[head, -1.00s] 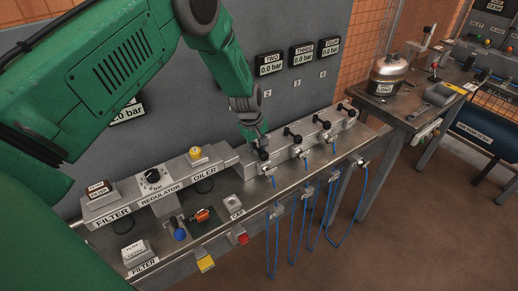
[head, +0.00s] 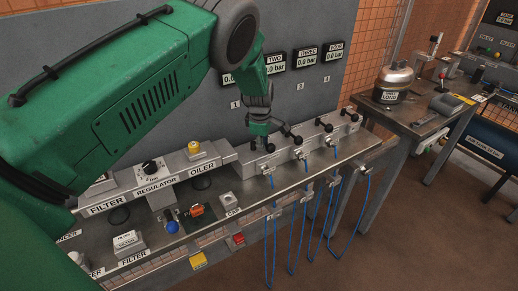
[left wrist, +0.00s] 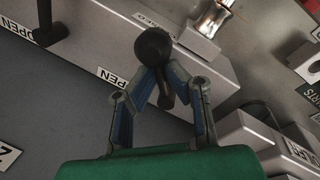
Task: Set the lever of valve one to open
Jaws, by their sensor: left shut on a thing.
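My left gripper (head: 261,138) comes down from above onto the lever of valve one (head: 269,147), the leftmost of the row of valves. In the left wrist view my left gripper (left wrist: 163,80) is shut around the lever's dark stem, and the lever's round black knob (left wrist: 153,44) stands out past the fingertips. A white OPEN label (left wrist: 113,80) lies left of the gripped lever. In the head view the fingers and arm hide part of the lever, so its exact angle is hard to tell. My right gripper is in neither view.
The neighbouring valve lever (head: 297,140) stands close to the right of my gripper. Blue hoses (head: 293,220) hang from the valves over the bench front. The regulator (head: 152,172) and oiler (head: 194,150) sit to the left. A tank (head: 393,80) stands on the side table.

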